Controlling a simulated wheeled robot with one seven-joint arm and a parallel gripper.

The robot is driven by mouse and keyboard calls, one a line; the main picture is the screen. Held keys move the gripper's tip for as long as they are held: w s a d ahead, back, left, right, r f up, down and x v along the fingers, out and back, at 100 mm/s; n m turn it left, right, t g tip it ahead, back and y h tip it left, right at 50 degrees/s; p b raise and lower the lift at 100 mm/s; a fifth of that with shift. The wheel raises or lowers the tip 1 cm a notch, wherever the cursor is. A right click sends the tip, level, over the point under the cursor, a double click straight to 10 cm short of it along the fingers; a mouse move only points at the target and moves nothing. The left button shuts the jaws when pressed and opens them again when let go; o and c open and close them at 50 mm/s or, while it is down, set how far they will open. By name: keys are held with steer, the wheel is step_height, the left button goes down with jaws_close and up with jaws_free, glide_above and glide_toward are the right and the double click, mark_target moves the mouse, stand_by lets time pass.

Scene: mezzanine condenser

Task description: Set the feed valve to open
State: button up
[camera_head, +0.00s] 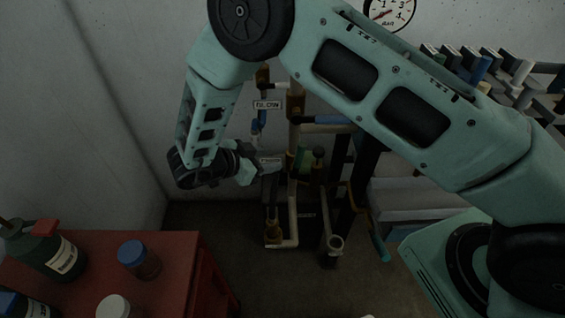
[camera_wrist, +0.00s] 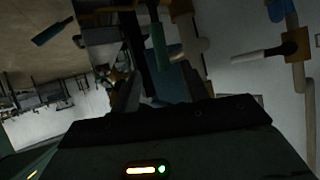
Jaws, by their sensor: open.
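My gripper (camera_head: 272,164) is open in front of the pipework in the head view, with its fingers pointing right. Its fingers also show dark in the wrist view (camera_wrist: 160,84), with nothing clearly between them. The pipework carries several valves, and I cannot tell which is the feed valve. A white plate (camera_head: 268,104) has lettering too small to read surely. Lower right hangs a teal-ended lever (camera_head: 378,240).
A red cabinet (camera_head: 180,262) with bottles and jars on top stands at the lower left. A round gauge (camera_head: 390,12) and a rack of several blocks (camera_head: 480,65) are at upper right. Pale pipes (camera_head: 293,215) rise near the floor. Bare floor shows left of the pipes.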

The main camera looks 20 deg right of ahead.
steer(key=b+v, duration=0.1)
steer(key=v, duration=0.5)
steer(key=shift+a+r, duration=0.2)
steer(key=shift+a, duration=0.1)
steer(key=shift+s, duration=0.1)
